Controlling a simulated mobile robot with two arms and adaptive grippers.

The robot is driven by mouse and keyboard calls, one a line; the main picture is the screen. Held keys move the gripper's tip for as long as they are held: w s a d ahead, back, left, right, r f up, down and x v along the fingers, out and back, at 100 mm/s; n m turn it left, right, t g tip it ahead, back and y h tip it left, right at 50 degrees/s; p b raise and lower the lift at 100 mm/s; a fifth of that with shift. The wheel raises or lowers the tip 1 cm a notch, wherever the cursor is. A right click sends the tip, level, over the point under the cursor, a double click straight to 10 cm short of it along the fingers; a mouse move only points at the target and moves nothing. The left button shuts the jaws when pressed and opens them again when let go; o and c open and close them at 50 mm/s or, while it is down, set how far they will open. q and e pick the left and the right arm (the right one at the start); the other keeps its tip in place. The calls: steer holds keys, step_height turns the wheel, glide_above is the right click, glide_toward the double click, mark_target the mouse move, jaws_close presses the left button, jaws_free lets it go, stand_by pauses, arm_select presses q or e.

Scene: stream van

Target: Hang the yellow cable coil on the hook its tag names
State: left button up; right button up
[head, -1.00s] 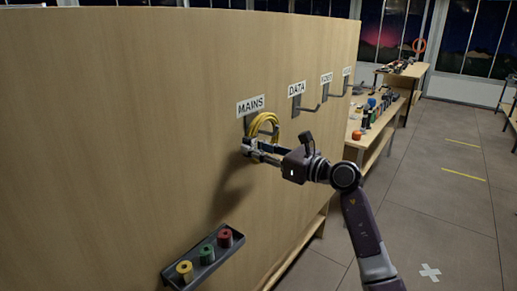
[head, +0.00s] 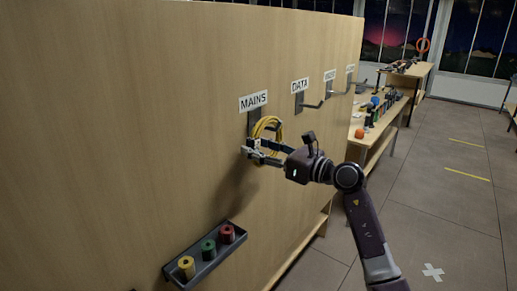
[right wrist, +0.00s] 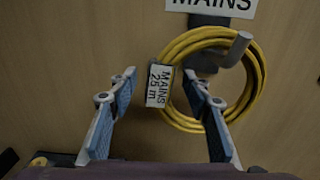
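The yellow cable coil (head: 266,134) hangs on the hook under the MAINS sign (head: 254,101) on the wooden wall. In the right wrist view the grey hook (right wrist: 239,48) comes out through the upper part of the coil (right wrist: 259,85). The coil's white tag (right wrist: 159,86) reads "MAINS 25 m" and sits at its left side. My right gripper (head: 251,149) is at the lower part of the coil. In the right wrist view its fingers (right wrist: 160,76) are spread wide, with the tag between them in the picture and nothing gripped. My left gripper is out of view.
More hooks line the wall to the right, under the DATA sign (head: 300,86) and further signs. A dark shelf (head: 205,262) with red, green and yellow spools sticks out low on the wall. Workbenches with small items stand beyond. The floor at right is clear.

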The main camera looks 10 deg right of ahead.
steer(key=shift+f, duration=0.2)
steer(key=shift+s+d, duration=0.2)
steer(key=shift+d, duration=0.1)
steer(key=b+v, duration=0.4)
steer(key=v, duration=1.5)
steer(key=shift+s, duration=0.2)
steer(key=shift+r, duration=0.1)
